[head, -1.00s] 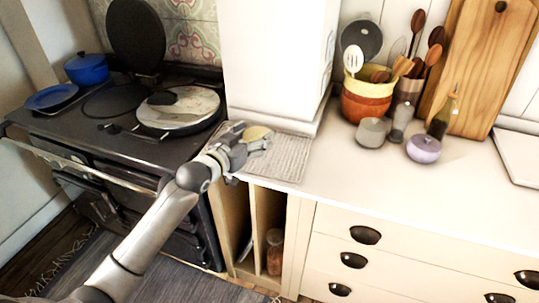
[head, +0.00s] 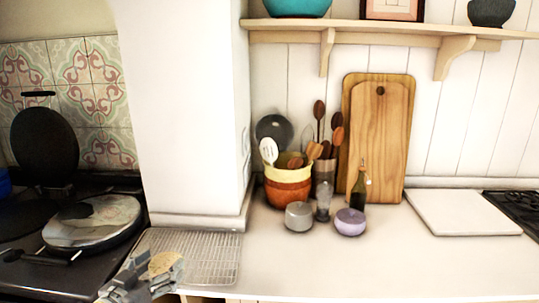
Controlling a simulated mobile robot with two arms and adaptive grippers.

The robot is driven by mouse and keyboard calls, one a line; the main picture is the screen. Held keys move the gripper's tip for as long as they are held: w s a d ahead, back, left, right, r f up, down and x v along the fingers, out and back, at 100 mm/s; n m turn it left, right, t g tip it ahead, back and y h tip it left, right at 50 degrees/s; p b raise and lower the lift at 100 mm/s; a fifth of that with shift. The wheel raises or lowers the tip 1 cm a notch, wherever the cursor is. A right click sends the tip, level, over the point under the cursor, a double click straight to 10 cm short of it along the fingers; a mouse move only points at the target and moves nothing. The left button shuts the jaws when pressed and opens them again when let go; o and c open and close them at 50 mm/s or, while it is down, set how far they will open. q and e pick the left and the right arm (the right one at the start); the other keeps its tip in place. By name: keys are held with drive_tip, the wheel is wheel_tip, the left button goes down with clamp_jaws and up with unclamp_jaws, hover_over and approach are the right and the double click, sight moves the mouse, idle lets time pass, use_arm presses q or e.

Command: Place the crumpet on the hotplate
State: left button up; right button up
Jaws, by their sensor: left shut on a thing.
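The crumpet (head: 163,263) is a pale tan round at the lower left of the head view. My left gripper (head: 150,276) is shut on it, above the front left part of a wire cooling rack (head: 205,252) on the counter. The fingers partly cover the crumpet. The black range (head: 22,277) stands to the left, with a shiny round disc (head: 105,232) on top and a dark round plate (head: 22,216) beside it. I cannot tell whether the shiny disc is a lid or bare plate. A dark round lid (head: 45,140) stands raised behind them. My right gripper is out of view.
A white wall block (head: 185,110) rises behind the rack. A utensil pot (head: 288,190), grey jar (head: 299,217), lilac pot (head: 350,222) and cutting boards (head: 380,140) stand to the right. The counter front right is clear.

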use_arm(q)
drive_tip(key=s+d+f+n+y, duration=0.1)
drive_tip(key=s+d+n+y, duration=0.1)
drive_tip(key=s+d, duration=0.3)
drive_tip(key=s+d+n+y, duration=0.1)
drive_tip(key=s+d+y, duration=0.15)
drive_tip(key=s, duration=0.55)
drive_tip(key=w+a+m+h, duration=0.1)
drive_tip(key=w+a, duration=0.1)
drive_tip(key=w, duration=0.2)
drive_tip(key=w+a+m+h, duration=0.1)
drive_tip(key=w+a+h, duration=0.1)
drive_tip(key=w, duration=0.2)
drive_tip(key=w+a+m+h, duration=0.1)
drive_tip(key=w+a, duration=0.1)
drive_tip(key=w, duration=0.2)
drive_tip(key=shift+w+a+r+h, duration=0.1)
drive_tip(key=shift+a+r+h, duration=0.1)
drive_tip(key=shift+h, duration=0.15)
drive_tip(key=w+a+r, duration=0.4)
drive_tip(key=a+r, duration=0.1)
drive_tip(key=a, duration=0.1)
drive_tip(key=shift+a, duration=0.4)
